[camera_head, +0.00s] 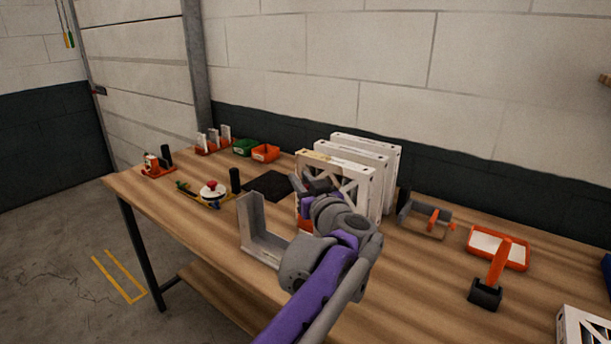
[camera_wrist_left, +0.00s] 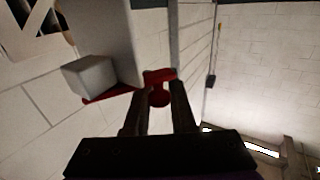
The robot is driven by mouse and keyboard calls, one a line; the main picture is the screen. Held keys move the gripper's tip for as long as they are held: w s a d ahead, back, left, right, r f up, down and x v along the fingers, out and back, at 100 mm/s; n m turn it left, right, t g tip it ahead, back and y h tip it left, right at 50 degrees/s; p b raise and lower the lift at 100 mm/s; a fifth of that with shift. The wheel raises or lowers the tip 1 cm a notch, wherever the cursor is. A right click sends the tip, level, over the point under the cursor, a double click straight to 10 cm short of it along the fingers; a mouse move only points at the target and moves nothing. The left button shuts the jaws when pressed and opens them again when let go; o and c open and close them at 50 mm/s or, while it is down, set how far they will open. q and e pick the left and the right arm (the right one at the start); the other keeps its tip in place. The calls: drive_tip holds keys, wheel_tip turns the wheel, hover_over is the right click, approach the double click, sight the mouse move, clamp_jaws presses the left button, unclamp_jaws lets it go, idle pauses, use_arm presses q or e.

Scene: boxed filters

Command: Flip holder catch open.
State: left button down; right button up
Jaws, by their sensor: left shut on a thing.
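The holder's red catch (camera_wrist_left: 160,95) shows in the left wrist view, with a rounded knob between my left fingertips. My left gripper (camera_wrist_left: 161,88) is shut on it. In the head view, my left gripper (camera_head: 312,186) is at the front of the upright white boxed filters (camera_head: 352,150), and the arm hides much of the grip. A light grey L-shaped bracket (camera_head: 247,226) stands left of my wrist, partly covered by the arm. Whether it belongs to the holder is unclear. My right gripper is out of view.
Green (camera_head: 245,146) and orange bins (camera_head: 265,153) stand at the back, near a dark mat (camera_head: 268,185). A grey fixture with an orange part (camera_head: 424,221) and an orange tray (camera_head: 498,246) lie to the right.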

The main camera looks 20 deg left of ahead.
use_arm(q)
drive_tip(key=shift+s+d+n+g+y+p, duration=0.3)
drive_tip(key=shift+s+n+g+y+p, duration=0.8)
drive_tip(key=shift+n+g, duration=1.1)
drive_tip(key=shift+s+d+n+g+y+p, duration=0.25)
drive_tip(key=shift+s+n+g+y+p, duration=0.8)
drive_tip(key=shift+g, duration=1.8)
drive_tip(key=shift+s+d+n+g+y+p, duration=0.3)
drive_tip(key=shift+s+n+g+y+p, duration=0.3)
drive_tip(key=shift+n+g+y+p, duration=1.4)
drive_tip(key=shift+n+g+h, duration=0.25)
drive_tip(key=shift+g+h, duration=0.3)
drive_tip(key=shift+h, duration=0.1)
drive_tip(key=shift+s, duration=0.1)
drive_tip(key=c, duration=0.7)
unclamp_jaws()
drive_tip(key=shift+c, duration=0.2)
